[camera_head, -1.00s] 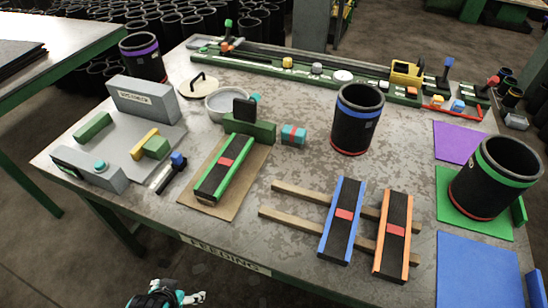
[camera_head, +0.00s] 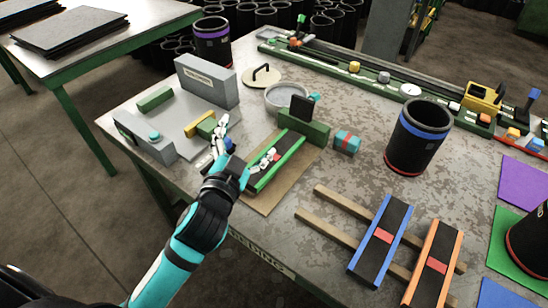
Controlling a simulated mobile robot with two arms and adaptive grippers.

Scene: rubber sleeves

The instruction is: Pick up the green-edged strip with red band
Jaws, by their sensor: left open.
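The green-edged strip with a red band (camera_head: 287,149) is dark with bright green long edges and lies on a brown board on the table, slanting toward the front left. My left gripper (camera_head: 246,146) is open at its near left end. One finger reaches over the strip and partly covers the red band; the other is to the left, beside the grey fixture. I cannot tell whether a finger touches the strip. My right gripper is out of view.
A green block with a black piece (camera_head: 303,122) stands at the strip's far end. A grey fixture (camera_head: 207,84) is left. Blue-edged (camera_head: 379,241) and orange-edged (camera_head: 433,264) strips lie on wooden rails at right. A blue-banded sleeve (camera_head: 418,139) stands behind.

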